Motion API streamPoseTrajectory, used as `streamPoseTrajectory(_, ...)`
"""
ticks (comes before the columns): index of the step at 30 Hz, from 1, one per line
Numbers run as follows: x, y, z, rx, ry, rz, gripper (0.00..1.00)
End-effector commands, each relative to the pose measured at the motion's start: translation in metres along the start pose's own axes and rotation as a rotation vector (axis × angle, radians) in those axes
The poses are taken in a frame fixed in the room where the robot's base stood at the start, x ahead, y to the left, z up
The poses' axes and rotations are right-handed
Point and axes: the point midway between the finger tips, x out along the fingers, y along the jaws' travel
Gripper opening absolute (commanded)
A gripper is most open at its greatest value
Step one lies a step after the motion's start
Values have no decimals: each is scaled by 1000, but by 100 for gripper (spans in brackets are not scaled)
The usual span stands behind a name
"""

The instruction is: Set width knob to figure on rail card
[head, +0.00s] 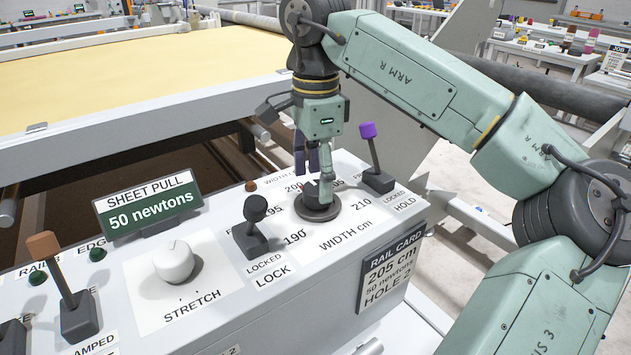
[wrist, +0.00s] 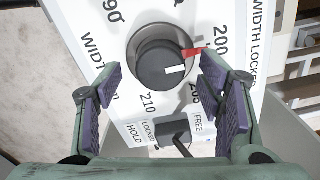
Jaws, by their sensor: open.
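The width knob (head: 318,205) is a dark round knob on the white panel, labelled WIDTH cm. In the wrist view the knob (wrist: 150,68) has a white mark on its top and a red pointer (wrist: 191,52) at its edge, on the side near the printed 200. The 205 figure is partly hidden by a finger. My gripper (wrist: 158,72) is open, its purple-padded fingers on either side of the knob; I cannot tell whether they touch it. In the head view my gripper (head: 314,175) points down over the knob. The rail card (head: 391,272) reads 205 cm, 50 newtons, hole 2.
A black lock lever (head: 252,226) stands left of the knob and a purple-topped hold lever (head: 373,158) right of it, both close. A white stretch knob (head: 174,263), an orange-topped lever (head: 65,287) and a sheet pull display (head: 149,207) reading 50 newtons are further left.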

Motion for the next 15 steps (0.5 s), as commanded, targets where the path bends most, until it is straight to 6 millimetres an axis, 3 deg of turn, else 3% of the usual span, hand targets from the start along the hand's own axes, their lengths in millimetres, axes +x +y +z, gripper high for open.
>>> streamPoseTrajectory(6, 16, 0, 0, 1, -1, 0, 62)
streamPoseTrajectory(15, 18, 0, 0, 1, -1, 0, 60)
